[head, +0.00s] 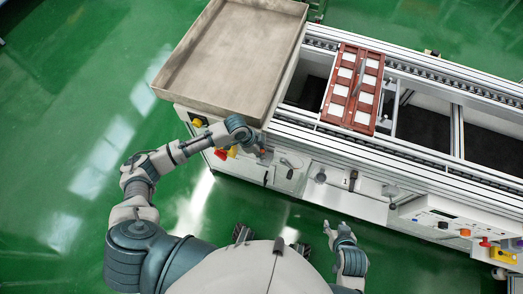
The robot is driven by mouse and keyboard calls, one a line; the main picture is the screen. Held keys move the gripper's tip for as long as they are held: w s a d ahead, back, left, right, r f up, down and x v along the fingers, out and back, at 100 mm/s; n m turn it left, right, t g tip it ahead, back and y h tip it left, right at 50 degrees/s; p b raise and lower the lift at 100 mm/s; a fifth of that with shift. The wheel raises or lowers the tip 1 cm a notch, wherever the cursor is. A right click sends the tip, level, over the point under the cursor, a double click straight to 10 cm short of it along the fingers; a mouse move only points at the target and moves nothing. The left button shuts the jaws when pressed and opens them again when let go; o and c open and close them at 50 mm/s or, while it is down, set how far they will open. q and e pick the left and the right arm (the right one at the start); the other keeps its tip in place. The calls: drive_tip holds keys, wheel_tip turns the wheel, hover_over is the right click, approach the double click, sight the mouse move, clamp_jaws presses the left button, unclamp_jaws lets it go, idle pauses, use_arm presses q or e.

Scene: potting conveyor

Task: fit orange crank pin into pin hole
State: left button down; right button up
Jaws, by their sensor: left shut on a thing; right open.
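My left gripper (256,147) is at the front side of the conveyor, below the tray's near corner. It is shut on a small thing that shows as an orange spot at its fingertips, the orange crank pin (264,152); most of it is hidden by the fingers. A grey crank-like lever (287,163) is on the conveyor's front panel just right of the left gripper. The pin hole is too small to make out. My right gripper (331,228) is open and empty, low in front of the conveyor, well away from the panel.
A large empty metal tray (225,60) lies at the conveyor's left end. A red-brown carrier with white blocks (343,84) sits across the rails. Red and yellow parts (226,154) are at the left end. Buttons (465,233) are at the right. The green floor is clear.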

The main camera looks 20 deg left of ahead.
use_arm(q)
drive_tip(key=shift+f, duration=0.9)
drive_tip(key=c, duration=1)
unclamp_jaws()
drive_tip(key=shift+o, duration=0.2)
drive_tip(key=v, duration=1.2)
